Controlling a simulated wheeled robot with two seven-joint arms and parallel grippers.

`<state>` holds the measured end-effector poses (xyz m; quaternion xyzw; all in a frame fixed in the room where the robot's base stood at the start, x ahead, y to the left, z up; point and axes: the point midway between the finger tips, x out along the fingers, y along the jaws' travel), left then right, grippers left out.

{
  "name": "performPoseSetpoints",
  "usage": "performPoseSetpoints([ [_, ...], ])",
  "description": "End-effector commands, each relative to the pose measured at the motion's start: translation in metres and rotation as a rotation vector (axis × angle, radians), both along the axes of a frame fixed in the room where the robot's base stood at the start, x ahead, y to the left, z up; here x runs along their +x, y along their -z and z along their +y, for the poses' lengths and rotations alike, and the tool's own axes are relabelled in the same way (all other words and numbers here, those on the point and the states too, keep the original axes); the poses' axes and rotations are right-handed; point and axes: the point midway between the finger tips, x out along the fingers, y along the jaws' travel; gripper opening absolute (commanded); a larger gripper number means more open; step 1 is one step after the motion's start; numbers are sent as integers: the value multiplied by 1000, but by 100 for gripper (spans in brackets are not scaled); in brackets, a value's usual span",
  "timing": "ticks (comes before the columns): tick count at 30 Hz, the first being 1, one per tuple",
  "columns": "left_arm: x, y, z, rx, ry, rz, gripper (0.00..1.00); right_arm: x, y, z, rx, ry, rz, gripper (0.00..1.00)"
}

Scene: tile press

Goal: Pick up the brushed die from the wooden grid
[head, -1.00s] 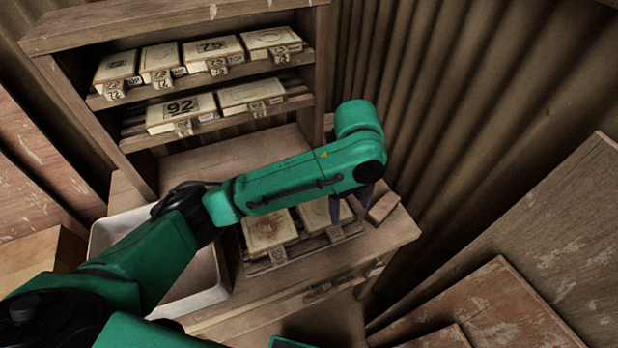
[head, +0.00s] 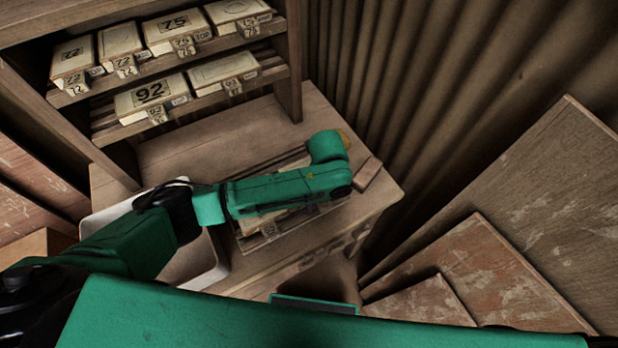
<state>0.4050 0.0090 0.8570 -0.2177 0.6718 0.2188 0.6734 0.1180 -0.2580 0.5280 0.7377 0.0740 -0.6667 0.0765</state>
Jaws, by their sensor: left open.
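The wooden grid (head: 268,240) lies on the bench, with slatted edges and small tags showing along its front. Pale block-like dies lie on it, mostly hidden under my left arm; part of one die (head: 252,222) shows below the forearm. I cannot tell which is the brushed die. My left gripper (head: 314,209) is over the right part of the grid, pointing down and largely hidden by its own wrist. Its dark fingertips barely show. It is open, and I cannot tell whether it touches a die. My right gripper is not in view.
A shelf rack (head: 168,68) with several numbered dies, among them a 92 die (head: 152,97), stands behind. A white tub (head: 207,262) is left of the grid. A small wooden block (head: 367,173) lies right of the wrist. Boards (head: 480,265) lean at right.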

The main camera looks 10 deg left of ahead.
Motion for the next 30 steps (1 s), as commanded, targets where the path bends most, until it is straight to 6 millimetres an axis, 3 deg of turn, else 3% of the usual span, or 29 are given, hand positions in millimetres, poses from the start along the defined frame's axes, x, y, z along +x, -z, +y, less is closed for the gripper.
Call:
performPoseSetpoints([
  [4,0,0,0,-1,0,-1,85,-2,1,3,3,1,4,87],
  [5,0,0,0,-1,0,-1,81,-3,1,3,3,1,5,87],
  [9,0,0,0,-1,0,-1,28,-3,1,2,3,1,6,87],
  [11,0,0,0,-1,0,-1,5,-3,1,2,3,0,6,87],
  [12,0,0,0,-1,-1,-1,0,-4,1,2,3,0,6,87],
  [30,1,-1,-1,-1,0,-2,0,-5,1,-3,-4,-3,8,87],
])
